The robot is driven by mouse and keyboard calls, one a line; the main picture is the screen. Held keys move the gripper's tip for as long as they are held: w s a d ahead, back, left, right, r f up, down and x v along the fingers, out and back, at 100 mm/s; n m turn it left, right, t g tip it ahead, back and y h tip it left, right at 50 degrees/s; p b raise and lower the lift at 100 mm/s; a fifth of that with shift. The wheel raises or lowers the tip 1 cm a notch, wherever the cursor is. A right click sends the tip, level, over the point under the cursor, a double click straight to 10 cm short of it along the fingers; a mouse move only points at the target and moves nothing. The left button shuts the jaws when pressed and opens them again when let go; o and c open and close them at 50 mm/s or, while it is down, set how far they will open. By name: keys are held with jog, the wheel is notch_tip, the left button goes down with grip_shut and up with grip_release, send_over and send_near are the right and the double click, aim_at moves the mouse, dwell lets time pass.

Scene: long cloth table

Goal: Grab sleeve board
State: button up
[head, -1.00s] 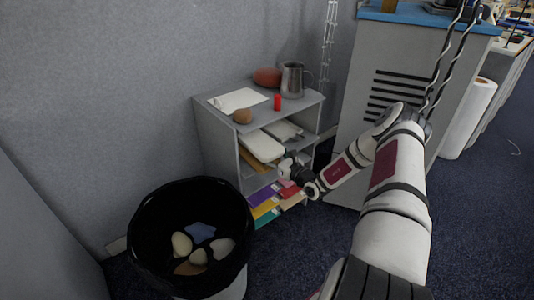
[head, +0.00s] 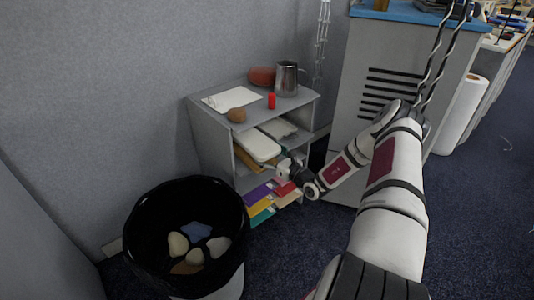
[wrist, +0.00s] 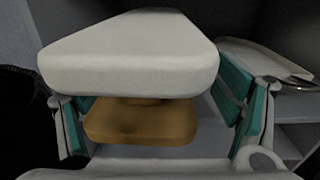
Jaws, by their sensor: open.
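The sleeve board (head: 257,147) lies in the upper compartment of the small grey shelf unit, its narrow end toward the back. In the wrist view its white padded top (wrist: 130,60) fills the upper middle, above a brown wooden base (wrist: 140,122). My gripper (head: 284,171) is at the front opening of the shelf. It is open, with one teal-padded finger on each side of the board. I see no finger clearly touching the board, and the far part of the base is hidden under the top.
Beside the board lies another pale flat object (head: 278,129). The shelf unit (head: 211,142) carries a metal pitcher (head: 286,79), a red cylinder (head: 271,101), paper and brown lumps on top. Coloured folders (head: 262,205) lie low down. A black-lined bin (head: 150,240) stands front left.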

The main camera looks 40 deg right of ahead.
jog(key=s, duration=1.1)
jog(key=shift+d, duration=0.4)
